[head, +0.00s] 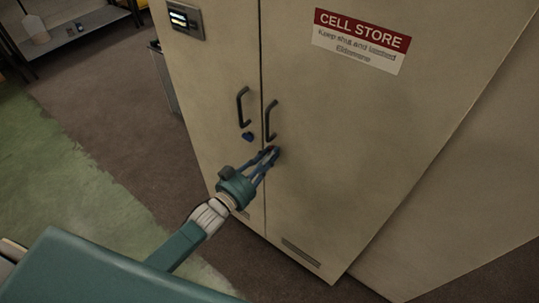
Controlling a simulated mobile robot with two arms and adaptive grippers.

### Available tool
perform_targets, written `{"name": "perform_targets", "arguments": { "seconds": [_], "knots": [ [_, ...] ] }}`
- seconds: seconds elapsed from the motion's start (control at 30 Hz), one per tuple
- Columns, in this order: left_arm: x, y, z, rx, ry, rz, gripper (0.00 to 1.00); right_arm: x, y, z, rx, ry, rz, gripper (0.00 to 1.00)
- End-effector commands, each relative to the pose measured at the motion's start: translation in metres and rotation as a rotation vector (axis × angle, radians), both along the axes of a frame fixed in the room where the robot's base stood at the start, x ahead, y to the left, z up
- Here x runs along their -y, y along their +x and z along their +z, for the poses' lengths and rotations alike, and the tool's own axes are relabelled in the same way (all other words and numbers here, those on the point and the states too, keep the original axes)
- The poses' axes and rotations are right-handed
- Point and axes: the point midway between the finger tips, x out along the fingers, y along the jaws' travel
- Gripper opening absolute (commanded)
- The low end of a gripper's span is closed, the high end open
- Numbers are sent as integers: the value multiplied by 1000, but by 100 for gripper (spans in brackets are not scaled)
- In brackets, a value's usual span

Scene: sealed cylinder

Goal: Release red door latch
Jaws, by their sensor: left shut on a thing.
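A tall beige cabinet (345,140) with two doors fills the middle of the head view. A small red latch (271,148) sits on the right door, just below that door's dark handle (270,121). My left gripper (272,153) reaches up to it from below, its blue fingers shut on the red latch and hiding most of it. My right gripper is not in view.
A red and white "CELL STORE" sign (360,41) is on the right door. A small display panel (185,19) is at the top of the left door. A low grey shelf (75,35) stands at the back left.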

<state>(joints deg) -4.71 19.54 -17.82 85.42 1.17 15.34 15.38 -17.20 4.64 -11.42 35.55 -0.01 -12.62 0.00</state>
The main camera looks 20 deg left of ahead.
Motion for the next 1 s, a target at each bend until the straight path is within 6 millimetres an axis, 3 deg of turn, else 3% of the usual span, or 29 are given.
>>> {"name": "perform_targets", "arguments": {
  "seconds": [0.37,0.4,0.5,0.83,1.0],
  "knots": [
    [0,0,1,5,8,0,0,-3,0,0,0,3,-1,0],
    [0,0,1,5,8,0,18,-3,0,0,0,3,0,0],
    [0,0,1,4,8,0,35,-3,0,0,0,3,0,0],
    [-1,-2,0,2,7,0,35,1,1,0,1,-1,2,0],
    [-8,-23,-2,-1,7,0,35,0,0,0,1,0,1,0]
  ]
}}
